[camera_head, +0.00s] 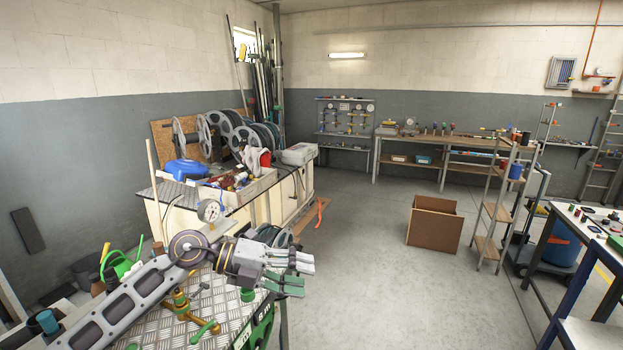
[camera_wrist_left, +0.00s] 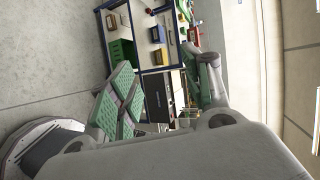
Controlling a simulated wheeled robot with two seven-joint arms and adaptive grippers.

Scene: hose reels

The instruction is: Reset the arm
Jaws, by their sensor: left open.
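My left arm comes in from the lower left in the head view. Its gripper (camera_head: 301,272) is out past the right end of the metal-topped bench, with its fingers pointing right. The fingers are spread apart and nothing is seen between them. In the left wrist view the open gripper (camera_wrist_left: 160,72) shows its green pads. My right gripper does not clearly show in either view.
A checker-plate bench (camera_head: 240,309) with green and brass fittings lies below my left arm. Behind it, a bench carries hose reels (camera_head: 205,135). A cardboard box (camera_head: 434,225) stands on the floor. A blue-legged table (camera_head: 545,240) is at the right. The middle floor is clear.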

